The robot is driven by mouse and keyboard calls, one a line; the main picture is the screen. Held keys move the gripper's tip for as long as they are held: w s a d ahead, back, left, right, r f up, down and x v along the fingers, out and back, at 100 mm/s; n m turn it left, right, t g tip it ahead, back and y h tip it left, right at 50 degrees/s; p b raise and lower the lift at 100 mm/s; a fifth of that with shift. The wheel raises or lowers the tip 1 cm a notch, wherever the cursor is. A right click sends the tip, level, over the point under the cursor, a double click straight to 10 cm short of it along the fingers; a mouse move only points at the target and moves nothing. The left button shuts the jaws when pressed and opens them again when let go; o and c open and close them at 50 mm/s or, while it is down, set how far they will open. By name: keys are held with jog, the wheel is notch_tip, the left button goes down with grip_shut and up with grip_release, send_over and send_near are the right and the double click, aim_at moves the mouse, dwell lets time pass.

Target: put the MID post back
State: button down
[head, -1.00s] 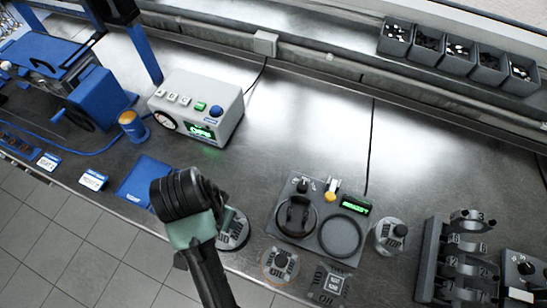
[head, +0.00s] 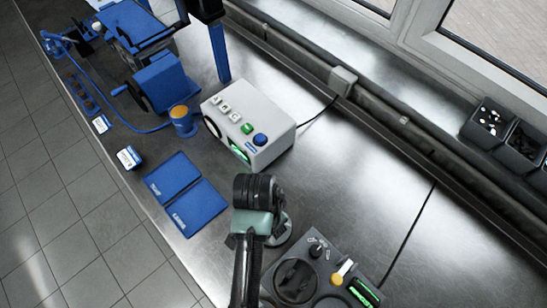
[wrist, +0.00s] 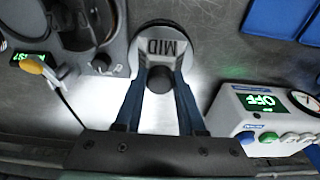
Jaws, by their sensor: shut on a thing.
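The MID post (wrist: 165,45) is a round grey piece with a white face lettered MID, upside down in the wrist view. The two blue fingers of my gripper (wrist: 163,78) are shut on its near side. In the head view, my gripper (head: 277,226) is over the steel bench, between the white box and the dark console. The post's grey disc (head: 284,233) shows partly behind it. I cannot tell whether the post touches the bench.
The dark console (head: 330,258) with knob and yellow lever is close on the right. The white box (head: 250,120), its display reading OFF in the wrist view (wrist: 262,102), stands behind. Blue pads (head: 198,208) lie left. Bare bench (head: 375,165) is to the right.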

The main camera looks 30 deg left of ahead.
jog(key=shift+f, duration=2.05)
jog(key=shift+w+f, duration=0.1)
jog(key=c, duration=0.5)
grip_release()
notch_tip(320, 180, up, 12)
jog(key=s, duration=0.1)
jog(key=shift+s+a, duration=0.3)
jog(key=shift+s, duration=0.1)
